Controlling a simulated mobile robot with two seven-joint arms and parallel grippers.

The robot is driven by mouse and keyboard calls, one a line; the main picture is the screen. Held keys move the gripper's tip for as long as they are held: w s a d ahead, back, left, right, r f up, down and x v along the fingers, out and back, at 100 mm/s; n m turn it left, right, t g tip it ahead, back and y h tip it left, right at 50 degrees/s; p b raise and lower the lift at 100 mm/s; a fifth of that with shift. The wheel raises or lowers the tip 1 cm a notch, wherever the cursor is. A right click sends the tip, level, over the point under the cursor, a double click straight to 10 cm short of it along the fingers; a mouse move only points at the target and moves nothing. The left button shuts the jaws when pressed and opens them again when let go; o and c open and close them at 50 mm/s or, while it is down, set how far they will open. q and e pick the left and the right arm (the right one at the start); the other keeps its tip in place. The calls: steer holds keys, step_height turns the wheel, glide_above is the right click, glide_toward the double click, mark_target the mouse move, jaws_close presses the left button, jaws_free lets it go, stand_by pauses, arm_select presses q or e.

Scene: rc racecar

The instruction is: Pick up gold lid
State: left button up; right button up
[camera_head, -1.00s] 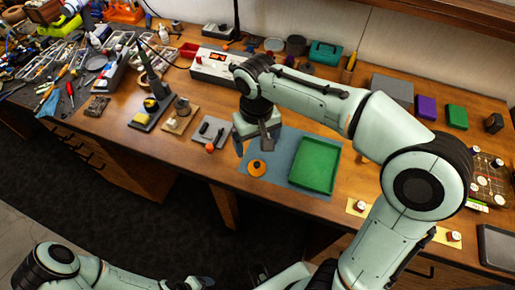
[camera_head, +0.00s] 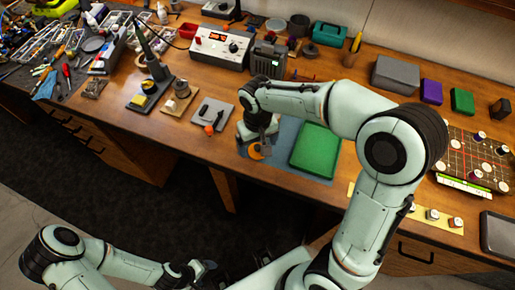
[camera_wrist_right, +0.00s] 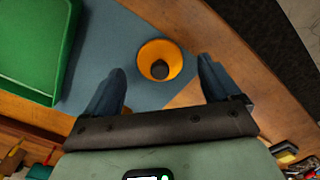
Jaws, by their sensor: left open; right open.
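The gold lid (camera_head: 256,153), round and orange-gold with a dark knob, lies on the blue mat (camera_head: 283,127) on the workbench, partly covered by my right gripper in the head view. My right gripper (camera_head: 256,149) is open and points down at the lid. In the right wrist view the lid (camera_wrist_right: 178,53) shows beyond and between the two open fingertips (camera_wrist_right: 162,75), with nothing held. My left gripper (camera_head: 208,268) is low, in front of the bench, far from the lid and empty.
A green tray (camera_head: 316,150) lies on the mat just right of the lid. A grey pad with a small orange-tipped item (camera_head: 212,115) is to the left. A power supply (camera_head: 222,47) and a dark box (camera_head: 268,60) stand behind. The bench's front edge is close.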

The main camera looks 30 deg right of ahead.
steer(key=shift+f, duration=0.85)
steer(key=c, duration=1.1)
arm_select(q)
steer(key=shift+f, duration=0.1)
arm_select(e)
steer(key=shift+r, duration=0.15)
